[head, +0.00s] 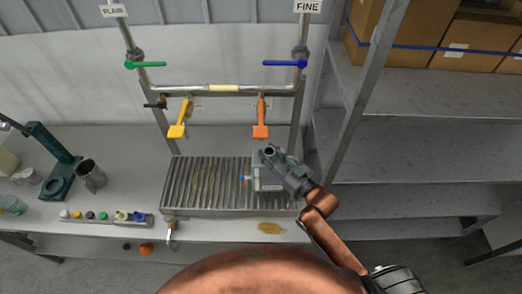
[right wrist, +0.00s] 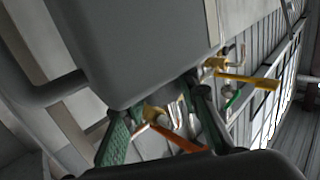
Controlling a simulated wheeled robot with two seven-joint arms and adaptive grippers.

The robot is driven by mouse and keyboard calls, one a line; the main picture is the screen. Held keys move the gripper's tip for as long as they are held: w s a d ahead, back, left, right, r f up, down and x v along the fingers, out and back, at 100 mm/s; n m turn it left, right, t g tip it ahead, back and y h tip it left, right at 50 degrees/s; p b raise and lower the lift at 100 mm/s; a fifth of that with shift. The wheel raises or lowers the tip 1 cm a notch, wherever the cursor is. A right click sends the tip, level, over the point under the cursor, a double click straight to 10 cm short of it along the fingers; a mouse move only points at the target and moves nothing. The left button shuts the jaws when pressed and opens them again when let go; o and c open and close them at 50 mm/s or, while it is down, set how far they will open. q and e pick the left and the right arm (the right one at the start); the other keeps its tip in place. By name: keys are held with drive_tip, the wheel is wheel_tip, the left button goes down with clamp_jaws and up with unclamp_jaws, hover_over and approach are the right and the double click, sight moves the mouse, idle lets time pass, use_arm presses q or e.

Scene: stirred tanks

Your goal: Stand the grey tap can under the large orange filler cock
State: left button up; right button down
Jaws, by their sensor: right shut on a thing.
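The grey tap can (head: 268,180) has a pale label and a small blue part at its left side. It is at the right end of the ribbed drip tray (head: 200,208); I cannot tell whether it touches the tray. In the right wrist view the can's grey body (right wrist: 140,50) fills the top, close to the green-padded fingers (right wrist: 160,128). The orange filler cock (head: 261,120) hangs behind and slightly left of the can; it also shows in the right wrist view (right wrist: 178,138). My left gripper is out of view.
A yellow cock (head: 179,118) hangs to the left on the pipe frame. Green (head: 145,65) and blue (head: 285,63) valve levers are above. A metal cup (head: 90,175), teal stand (head: 55,165) and several small pots are at left. Shelves (head: 430,140) stand close at right.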

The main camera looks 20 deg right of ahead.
sight(259, 148)
drive_tip(key=x, duration=0.4)
drive_tip(key=shift+w+a+r, duration=0.1)
drive_tip(key=shift+w+f+p, duration=0.15)
drive_tip(key=shift+f+p, duration=0.05)
drive_tip(key=shift+p, duration=0.1)
wheel_tip(259, 148, down, 2)
drive_tip(key=shift+f, duration=0.1)
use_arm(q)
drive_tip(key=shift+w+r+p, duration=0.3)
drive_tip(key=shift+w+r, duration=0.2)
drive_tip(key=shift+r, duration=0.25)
use_arm(e)
drive_tip(key=shift+f, duration=0.5)
